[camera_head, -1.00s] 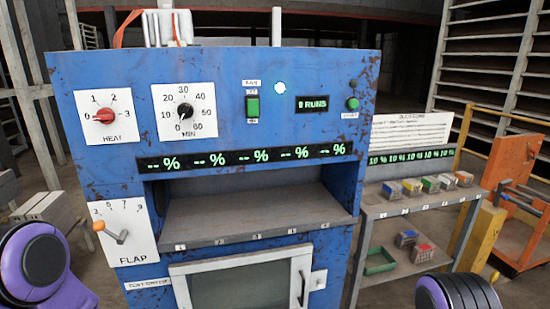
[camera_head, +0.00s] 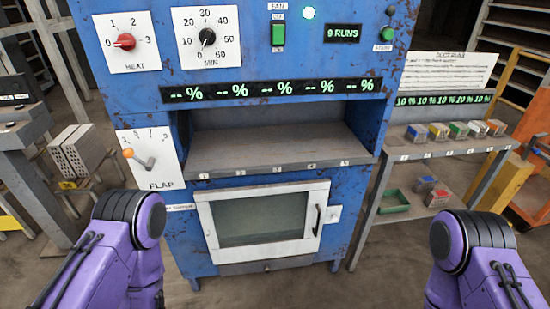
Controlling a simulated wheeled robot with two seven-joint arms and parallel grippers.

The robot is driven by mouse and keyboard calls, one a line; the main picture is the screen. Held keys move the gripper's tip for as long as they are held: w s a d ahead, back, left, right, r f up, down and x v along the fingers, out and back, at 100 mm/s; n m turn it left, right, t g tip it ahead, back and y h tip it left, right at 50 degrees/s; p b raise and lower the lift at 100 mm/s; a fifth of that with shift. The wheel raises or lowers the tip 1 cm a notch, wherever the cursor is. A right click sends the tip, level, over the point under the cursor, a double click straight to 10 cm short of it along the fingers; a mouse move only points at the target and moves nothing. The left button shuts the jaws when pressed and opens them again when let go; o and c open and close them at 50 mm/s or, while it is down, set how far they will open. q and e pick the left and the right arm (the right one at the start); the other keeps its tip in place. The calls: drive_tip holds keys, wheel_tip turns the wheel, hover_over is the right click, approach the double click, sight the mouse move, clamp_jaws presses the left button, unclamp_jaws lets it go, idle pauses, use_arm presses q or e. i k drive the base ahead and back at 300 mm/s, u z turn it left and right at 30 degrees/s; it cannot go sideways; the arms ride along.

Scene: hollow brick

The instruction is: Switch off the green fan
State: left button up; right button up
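The green fan switch (camera_head: 278,34) is a small upright rocker in a dark frame under a "FAN" label, high on the front panel of the blue machine (camera_head: 245,60). A lit white-green lamp (camera_head: 308,13) is just right of it. Its on or off position is too small to tell. My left arm (camera_head: 125,235) comes in at the lower left and my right arm (camera_head: 472,245) at the lower right. Both are purple and black, below the panel and apart from the switch. Neither gripper shows in the view.
The panel also has a red heat knob (camera_head: 125,41), a black minutes knob (camera_head: 207,37) and a green start button (camera_head: 387,34). An orange flap lever (camera_head: 139,158) is at left. A shelf (camera_head: 270,150) and oven door (camera_head: 262,217) are below. A side rack (camera_head: 440,148) stands right.

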sight(277, 30)
drive_tip(key=k, duration=0.5)
drive_tip(key=u, duration=0.9)
drive_tip(key=i, duration=0.8)
drive_tip(key=z, duration=1.6)
